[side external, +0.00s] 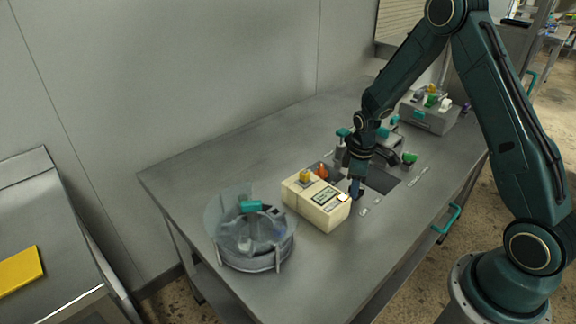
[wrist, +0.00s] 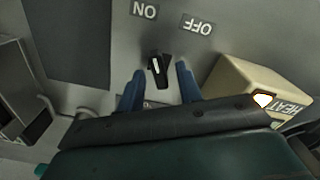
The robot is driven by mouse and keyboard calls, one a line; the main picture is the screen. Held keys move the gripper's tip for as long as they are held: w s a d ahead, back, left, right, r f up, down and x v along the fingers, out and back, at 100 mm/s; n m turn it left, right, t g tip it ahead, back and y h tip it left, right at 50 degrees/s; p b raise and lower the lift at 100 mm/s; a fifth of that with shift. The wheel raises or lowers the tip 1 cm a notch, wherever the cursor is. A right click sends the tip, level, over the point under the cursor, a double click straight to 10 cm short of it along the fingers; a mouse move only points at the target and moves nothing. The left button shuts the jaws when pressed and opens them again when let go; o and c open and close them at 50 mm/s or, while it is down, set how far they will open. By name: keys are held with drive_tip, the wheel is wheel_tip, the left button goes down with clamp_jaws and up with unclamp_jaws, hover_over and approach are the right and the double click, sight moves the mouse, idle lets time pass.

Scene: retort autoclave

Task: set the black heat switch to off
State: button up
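The black heat switch (wrist: 159,71) is a small knob with a white pointer line, on a grey panel in the wrist view. Its pointer leans slightly left, toward the ON label (wrist: 145,11). The OFF label (wrist: 195,24) is to its upper right; both labels appear upside down. My gripper (wrist: 160,80) is open, with one blue finger on each side of the switch and visible gaps between. In the side view my gripper (side external: 356,189) points down just right of the cream box, and I cannot make out the switch there.
The cream box (side external: 316,203) stands close beside my gripper; in the wrist view its HEAT label and a pale lamp (wrist: 263,100) show. A round clear-walled vessel (side external: 252,240) stands at the table's near left. A grey box (side external: 430,116) is farther back. The table's left rear is clear.

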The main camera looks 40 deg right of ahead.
clamp_jaws()
drive_tip(key=shift+m, duration=0.5)
drive_tip(key=m, duration=0.4)
drive_tip(key=shift+d+m, duration=0.1)
drive_tip(key=shift+m, duration=0.2)
drive_tip(key=m, duration=0.5)
drive_tip(key=shift+d+m, duration=0.1)
drive_tip(key=shift+m, duration=0.2)
unclamp_jaws()
